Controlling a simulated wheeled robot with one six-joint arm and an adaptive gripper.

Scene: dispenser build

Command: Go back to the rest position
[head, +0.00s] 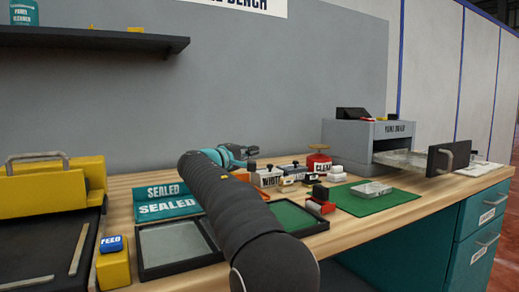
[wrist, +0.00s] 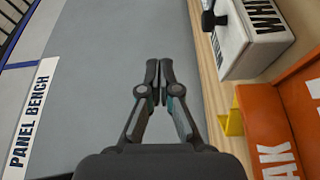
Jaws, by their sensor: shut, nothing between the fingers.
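My gripper (head: 238,155) is at the end of my dark arm in the head view, above the back of the wooden bench (head: 120,188). In the wrist view my gripper (wrist: 160,75) is shut, its fingertips together with nothing between them. It is in front of the grey back panel (wrist: 110,60). A white box with a black knob (wrist: 250,35) and an orange box (wrist: 285,125) are to its right in that view, apart from the fingers. My arm hides part of the bench's middle.
Sealed teal boxes (head: 168,208), a yellow unit with a blue FEED button (head: 112,265) and a black-framed tray (head: 175,245) stand left of my arm. A red can (head: 318,163), a green mat (head: 370,204) and a grey cabinet with its drawer out (head: 370,135) are right. A shelf (head: 100,40) overhangs upper left.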

